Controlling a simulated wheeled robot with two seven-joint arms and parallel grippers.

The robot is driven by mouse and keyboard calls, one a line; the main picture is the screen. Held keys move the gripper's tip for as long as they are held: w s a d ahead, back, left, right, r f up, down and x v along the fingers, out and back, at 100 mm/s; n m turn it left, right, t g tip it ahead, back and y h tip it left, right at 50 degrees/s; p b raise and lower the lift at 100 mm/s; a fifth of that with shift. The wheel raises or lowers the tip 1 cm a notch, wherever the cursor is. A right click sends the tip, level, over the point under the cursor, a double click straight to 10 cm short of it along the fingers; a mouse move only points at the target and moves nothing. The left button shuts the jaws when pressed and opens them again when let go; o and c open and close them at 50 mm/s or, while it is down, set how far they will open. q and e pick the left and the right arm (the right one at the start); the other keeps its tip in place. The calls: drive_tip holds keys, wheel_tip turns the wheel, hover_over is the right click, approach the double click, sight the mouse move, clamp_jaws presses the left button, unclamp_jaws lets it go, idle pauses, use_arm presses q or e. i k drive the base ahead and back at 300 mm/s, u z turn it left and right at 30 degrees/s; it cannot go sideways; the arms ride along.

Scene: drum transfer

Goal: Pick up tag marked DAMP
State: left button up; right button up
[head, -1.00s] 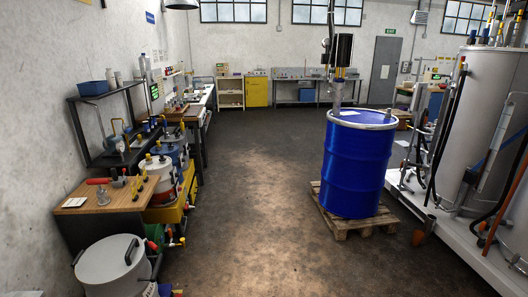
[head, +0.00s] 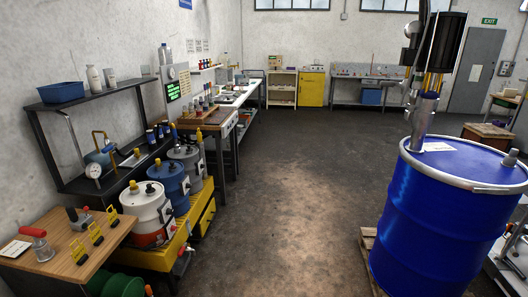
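Three small yellow-and-black tags stand on the wooden bench top (head: 50,275) at the lower left: a front one (head: 79,251), a middle one (head: 95,233) and a rear one (head: 112,215). Their lettering is too small to read, so I cannot tell which, if any, is marked DAMP. A flat white card (head: 15,249) lies on the same top, with unreadable print. Neither of my grippers is in view.
A red-handled tool (head: 35,238) and a grey-and-red device (head: 78,217) share the bench top. Beside it, several lidded containers (head: 145,212) stand on a yellow base (head: 180,245). A blue drum (head: 435,220) on a pallet (head: 368,245) stands right. The floor between is clear.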

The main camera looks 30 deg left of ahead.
sight(95, 236)
drive_tip(key=u, duration=0.15)
drive_tip(key=i, duration=2.4)
drive_tip(key=u, duration=0.85)
drive_tip(key=i, duration=1.3)
drive_tip(key=u, duration=1.9)
drive_tip(key=i, duration=1.1)
drive_tip(key=u, duration=0.7)
